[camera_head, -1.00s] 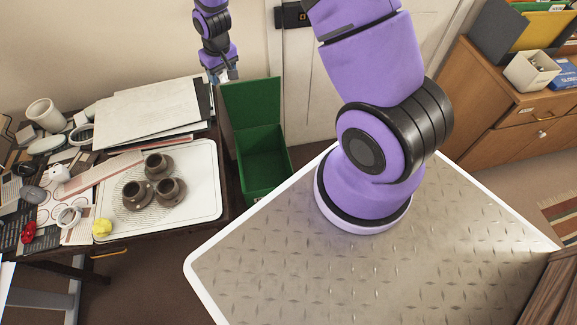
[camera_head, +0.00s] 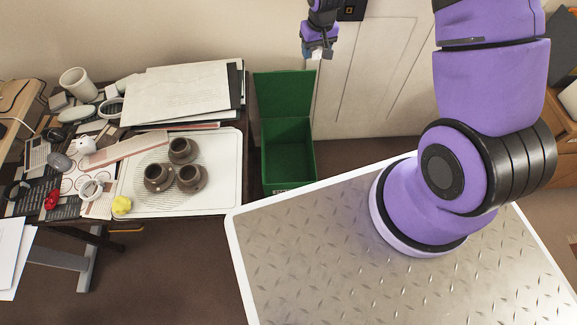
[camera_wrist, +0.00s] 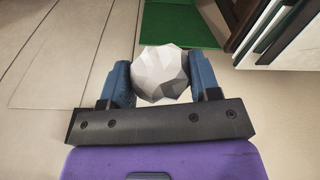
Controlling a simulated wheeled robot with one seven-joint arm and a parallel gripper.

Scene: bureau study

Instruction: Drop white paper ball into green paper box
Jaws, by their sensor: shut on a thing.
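My gripper (camera_head: 317,52) is at the top of the head view, up by the pale wall and door, to the right of the green paper box and higher than it. In the wrist view its blue fingers are shut on the white paper ball (camera_wrist: 160,73), a faceted white ball. In the head view only a small bit of the ball (camera_head: 316,55) shows. The green paper box (camera_head: 287,150) stands on the floor right of the desk, its lid raised at the back and its inside empty. In the wrist view part of the green box (camera_wrist: 177,24) shows beyond the ball.
The desk (camera_head: 247,120) on the left holds a white tray (camera_head: 228,160) with several brown pots, stacked papers (camera_head: 180,92) and a yellow crumpled ball (camera_head: 121,205). A pale panelled door (camera_head: 380,80) is behind my arm. A brown cabinet (camera_head: 562,128) stands at the right.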

